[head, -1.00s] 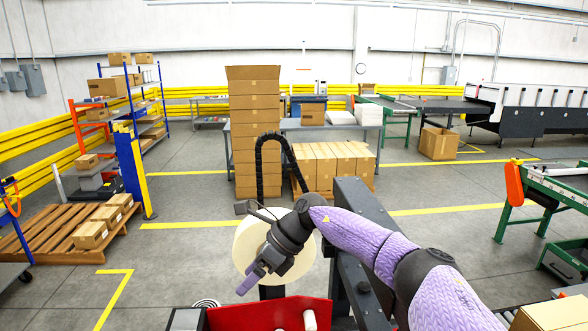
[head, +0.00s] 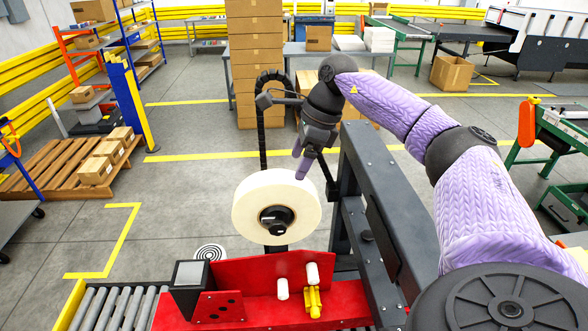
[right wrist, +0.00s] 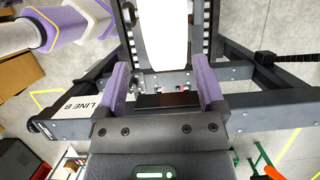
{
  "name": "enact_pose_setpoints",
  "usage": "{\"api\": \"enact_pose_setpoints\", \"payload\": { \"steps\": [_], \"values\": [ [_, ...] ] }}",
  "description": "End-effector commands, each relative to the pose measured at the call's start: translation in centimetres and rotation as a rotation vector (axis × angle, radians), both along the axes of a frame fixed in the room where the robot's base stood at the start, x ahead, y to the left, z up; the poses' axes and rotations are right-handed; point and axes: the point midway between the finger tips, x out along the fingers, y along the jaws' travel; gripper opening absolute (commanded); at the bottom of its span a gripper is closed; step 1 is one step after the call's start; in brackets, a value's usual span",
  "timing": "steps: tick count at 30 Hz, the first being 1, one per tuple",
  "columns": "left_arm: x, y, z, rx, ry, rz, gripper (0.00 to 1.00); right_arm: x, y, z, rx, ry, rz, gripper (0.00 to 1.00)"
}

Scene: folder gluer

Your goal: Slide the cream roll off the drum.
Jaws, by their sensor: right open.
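The cream roll (head: 248,205) is a thick disc that sits upright around the black drum (head: 276,221) in the head view. Its face is toward me. My right gripper (head: 301,172) is open and empty, with its purple fingers pointing down at the roll's upper right edge. In the right wrist view, a pale curved strip that looks like the roll (right wrist: 162,38) shows edge-on beyond and between the open fingers (right wrist: 162,88). I cannot tell whether the fingers touch it. My left gripper is not in view.
A dark machine frame (head: 372,210) stands right of the roll. Below it are a red bracket (head: 235,270) with white rollers and a yellow fitting (head: 313,300), and a roller conveyor (head: 110,308). Stacked boxes (head: 254,70) stand farther back.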

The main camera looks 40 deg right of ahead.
Motion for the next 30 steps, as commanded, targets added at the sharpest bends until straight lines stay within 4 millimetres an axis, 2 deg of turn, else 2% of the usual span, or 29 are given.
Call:
{"api": "enact_pose_setpoints", "payload": {
  "steps": [9,27,30],
  "values": [
    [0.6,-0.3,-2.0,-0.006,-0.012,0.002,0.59,0.5,0.6,-2.4,0.0,-0.001,0.0,0.88],
    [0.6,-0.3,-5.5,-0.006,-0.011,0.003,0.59,1.5,1.7,-6.3,0.001,0.0,-0.001,0.88],
    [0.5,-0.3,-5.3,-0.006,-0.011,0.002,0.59,1.5,1.7,-6.2,0.001,0.0,-0.001,0.88]
  ]
}}
